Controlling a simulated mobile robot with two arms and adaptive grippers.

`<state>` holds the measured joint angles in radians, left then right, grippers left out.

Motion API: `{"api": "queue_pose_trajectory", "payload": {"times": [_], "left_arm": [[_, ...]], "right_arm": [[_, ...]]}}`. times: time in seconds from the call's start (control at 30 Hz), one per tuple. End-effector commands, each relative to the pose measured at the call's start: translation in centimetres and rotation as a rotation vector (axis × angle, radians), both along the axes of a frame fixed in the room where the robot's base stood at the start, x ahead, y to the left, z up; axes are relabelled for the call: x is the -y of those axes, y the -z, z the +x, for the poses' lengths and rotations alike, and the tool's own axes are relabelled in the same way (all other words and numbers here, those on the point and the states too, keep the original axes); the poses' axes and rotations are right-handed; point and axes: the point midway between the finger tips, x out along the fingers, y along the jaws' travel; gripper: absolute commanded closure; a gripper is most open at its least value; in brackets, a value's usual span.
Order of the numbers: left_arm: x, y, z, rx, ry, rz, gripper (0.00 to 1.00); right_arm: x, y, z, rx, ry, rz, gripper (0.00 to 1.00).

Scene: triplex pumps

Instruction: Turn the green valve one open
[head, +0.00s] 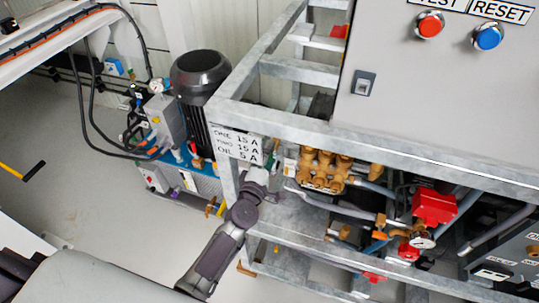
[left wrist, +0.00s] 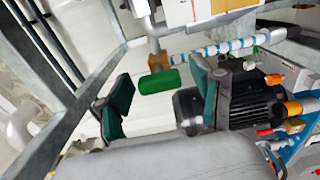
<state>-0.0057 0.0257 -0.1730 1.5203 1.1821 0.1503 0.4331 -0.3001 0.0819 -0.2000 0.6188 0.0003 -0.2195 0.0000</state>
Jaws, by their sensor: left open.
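The green valve handle (left wrist: 160,81) is a short green bar below a brass fitting (left wrist: 158,60) in the left wrist view. My left gripper (left wrist: 160,100) is open, with one dark green finger pad on each side of the handle in the picture. Nothing is visibly held, and I cannot tell how far the handle is from the pads. In the head view my left gripper (head: 262,183) is at the galvanized frame's front corner, its fingers partly hidden. I cannot make out the green handle there. My right gripper is not in view.
The galvanized frame (head: 390,148) surrounds brass pump parts (head: 325,170), a red box (head: 434,207) and hoses. A grey control cabinet (head: 430,100) stands above. A black motor (head: 200,75) is behind. The floor (head: 80,195) at left is mostly clear.

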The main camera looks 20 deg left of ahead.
Motion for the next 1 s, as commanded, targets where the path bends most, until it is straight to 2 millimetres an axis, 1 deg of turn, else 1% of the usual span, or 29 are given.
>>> {"api": "queue_pose_trajectory", "payload": {"times": [0.07,0.17,0.4,0.5,0.6,0.7,0.8,1.0], "left_arm": [[0.0,0.1,-0.6,-0.001,0.0,0.0,0.33],[-0.1,0.1,-1.9,-0.002,0.0,0.0,0.33],[-0.3,0.2,-7.2,-0.004,0.001,0.002,0.33],[-0.4,0.2,-9.1,-0.004,0.0,0.001,0.33],[-0.4,0.1,-10.5,-0.003,0.0,0.002,0.33],[-0.4,0.1,-11.4,-0.002,0.001,0.0,0.33],[-0.4,0.1,-11.9,-0.002,0.0,0.0,0.33],[-0.4,0.1,-12.0,-0.001,-0.001,0.0,0.33]], "right_arm": [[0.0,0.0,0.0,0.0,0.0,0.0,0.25],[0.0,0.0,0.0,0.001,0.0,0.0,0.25],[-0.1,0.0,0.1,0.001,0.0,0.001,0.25],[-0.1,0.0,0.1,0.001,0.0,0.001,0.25],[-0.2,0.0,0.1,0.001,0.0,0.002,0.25],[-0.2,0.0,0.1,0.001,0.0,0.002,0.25],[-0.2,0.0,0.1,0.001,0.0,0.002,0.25],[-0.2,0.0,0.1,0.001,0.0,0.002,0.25]]}}
